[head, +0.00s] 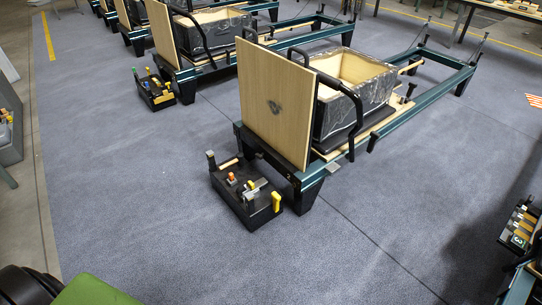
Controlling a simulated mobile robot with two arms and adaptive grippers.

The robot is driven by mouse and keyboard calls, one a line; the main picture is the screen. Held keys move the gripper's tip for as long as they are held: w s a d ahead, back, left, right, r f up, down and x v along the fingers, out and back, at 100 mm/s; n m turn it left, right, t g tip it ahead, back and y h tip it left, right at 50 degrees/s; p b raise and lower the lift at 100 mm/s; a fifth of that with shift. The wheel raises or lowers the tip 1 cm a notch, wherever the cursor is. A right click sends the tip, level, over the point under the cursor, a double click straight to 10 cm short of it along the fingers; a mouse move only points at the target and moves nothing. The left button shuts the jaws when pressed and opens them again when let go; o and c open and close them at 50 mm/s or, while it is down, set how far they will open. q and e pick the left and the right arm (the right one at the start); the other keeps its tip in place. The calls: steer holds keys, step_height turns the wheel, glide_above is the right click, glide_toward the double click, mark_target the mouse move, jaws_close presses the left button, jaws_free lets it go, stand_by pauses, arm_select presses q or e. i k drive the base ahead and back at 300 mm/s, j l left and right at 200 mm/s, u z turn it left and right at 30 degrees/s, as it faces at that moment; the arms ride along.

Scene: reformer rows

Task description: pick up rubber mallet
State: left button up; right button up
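A black tool tote (236,208) stands on the floor at the near end of the closest reformer. At its back left corner a dark head with a pale wooden handle (229,162) sticks up; it looks like the rubber mallet, but it is too small to be sure. Orange, yellow and grey tools lie in the same tote. Neither of my grippers shows in the head view.
The closest reformer (338,168) has an upright wooden board (275,105) and a plastic-wrapped box (365,85) on it. A second tote (157,96) stands farther back left. More reformers line the back. Grey floor is clear left and in front of the near tote.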

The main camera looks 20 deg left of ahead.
mark_target(239, 158)
steer(key=i+j+z, duration=0.2)
steer(key=j, duration=0.35)
steer(key=i+j+z, duration=0.25)
steer(key=j, duration=0.35)
steer(key=j+z, duration=0.2)
steer(key=j, duration=0.4)
steer(key=i+j+z, duration=0.2)
steer(key=j, duration=0.4)
steer(key=k, duration=0.1)
